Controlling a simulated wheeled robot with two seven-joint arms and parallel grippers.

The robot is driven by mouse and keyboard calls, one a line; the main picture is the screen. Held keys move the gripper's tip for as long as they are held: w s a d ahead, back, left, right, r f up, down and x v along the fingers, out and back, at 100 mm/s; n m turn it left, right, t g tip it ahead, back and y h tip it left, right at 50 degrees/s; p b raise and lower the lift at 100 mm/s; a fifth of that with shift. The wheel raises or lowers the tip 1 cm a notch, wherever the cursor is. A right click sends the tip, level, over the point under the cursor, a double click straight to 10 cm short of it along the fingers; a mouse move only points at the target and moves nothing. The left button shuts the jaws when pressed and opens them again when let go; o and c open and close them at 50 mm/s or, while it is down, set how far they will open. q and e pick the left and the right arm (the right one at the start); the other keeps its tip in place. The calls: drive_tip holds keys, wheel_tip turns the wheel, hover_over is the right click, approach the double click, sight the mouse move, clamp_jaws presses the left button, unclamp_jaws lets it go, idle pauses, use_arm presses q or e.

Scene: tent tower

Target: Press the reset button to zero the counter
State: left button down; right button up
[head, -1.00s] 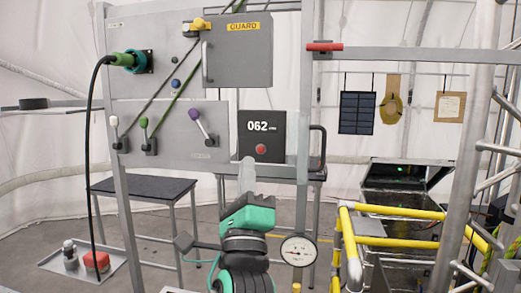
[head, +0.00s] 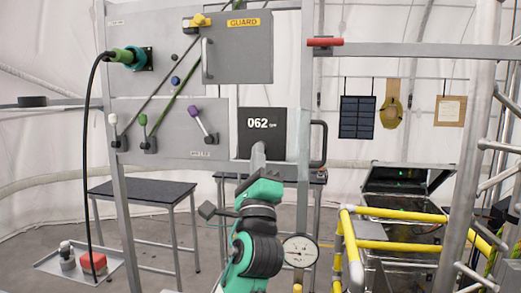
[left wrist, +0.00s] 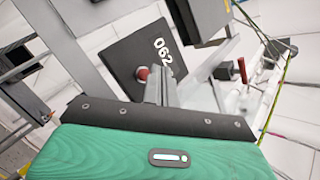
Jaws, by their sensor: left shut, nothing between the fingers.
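The counter is a black box with white digits "062" (head: 250,138) on the grey panel frame. It also shows, tilted, in the left wrist view (left wrist: 124,52). The red reset button (left wrist: 142,73) is on the counter's face below the digits; in the head view it is hidden behind my left gripper. My left gripper (head: 258,150) is in front of the counter's lower part, fingers shut and empty. In the left wrist view its fingertips (left wrist: 157,72) are right beside the button in the picture; I cannot tell whether they touch it. My right gripper is not in view.
A panel with levers (head: 205,125) is left of the counter, and a guard box (head: 238,55) is above. A dial gauge (head: 299,250) and yellow rails (head: 400,245) are lower right.

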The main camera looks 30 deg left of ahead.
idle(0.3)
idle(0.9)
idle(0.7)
use_arm(q)
drive_tip(key=shift+w, duration=0.15)
drive_tip(key=shift+w+a, duration=0.15)
drive_tip(key=shift+w, duration=0.2)
idle(0.4)
